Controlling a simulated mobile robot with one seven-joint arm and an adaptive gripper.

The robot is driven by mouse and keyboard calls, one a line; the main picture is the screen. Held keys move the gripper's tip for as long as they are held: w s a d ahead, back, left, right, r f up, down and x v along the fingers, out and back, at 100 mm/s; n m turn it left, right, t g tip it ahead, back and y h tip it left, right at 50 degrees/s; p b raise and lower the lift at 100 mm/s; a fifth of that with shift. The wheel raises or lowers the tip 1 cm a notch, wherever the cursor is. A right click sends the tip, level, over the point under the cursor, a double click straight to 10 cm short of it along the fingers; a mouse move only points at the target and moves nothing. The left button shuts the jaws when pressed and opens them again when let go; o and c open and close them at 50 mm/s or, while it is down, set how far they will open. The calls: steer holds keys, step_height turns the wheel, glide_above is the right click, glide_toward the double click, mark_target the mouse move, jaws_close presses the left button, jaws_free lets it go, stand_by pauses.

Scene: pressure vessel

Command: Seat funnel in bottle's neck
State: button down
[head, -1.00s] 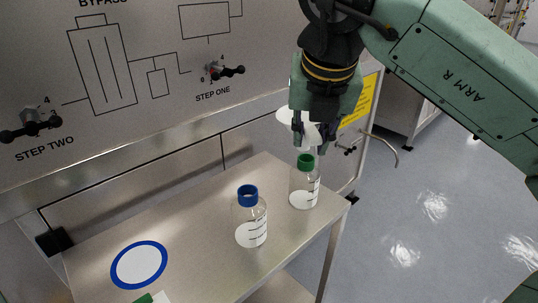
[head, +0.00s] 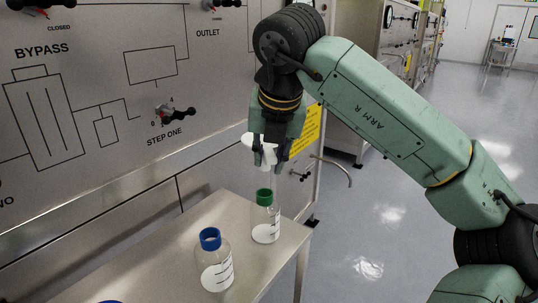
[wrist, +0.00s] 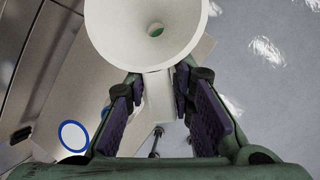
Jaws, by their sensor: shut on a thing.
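A white funnel (head: 259,149) is held by my gripper (head: 271,163) above the bench. In the wrist view the fingers (wrist: 162,108) are closed on the pale tab below the funnel's wide bowl (wrist: 150,35); its round hole shows. A clear bottle (head: 266,226) with a green neck ring (head: 264,197) stands upright near the bench's right end. The funnel is above it, with a gap to the green ring. The spout's end is not clear to see. A second clear bottle (head: 216,272) with a blue neck ring (head: 210,239) stands nearer, to the left.
The steel bench (head: 150,262) has free surface left of the bottles. A blue-rimmed white disc (wrist: 74,136) lies on it. The panel (head: 90,150) with valve handles rises behind. Open floor (head: 375,240) lies to the right.

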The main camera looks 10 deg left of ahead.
steer(key=shift+f+b, duration=2)
steer(key=shift+f, duration=0.6)
steer(key=shift+f+b, duration=1.9)
steer(key=shift+b, duration=0.1)
steer(key=c, duration=1.3)
jaws_free()
steer(key=shift+r, duration=0.1)
steer(key=v, duration=1.2)
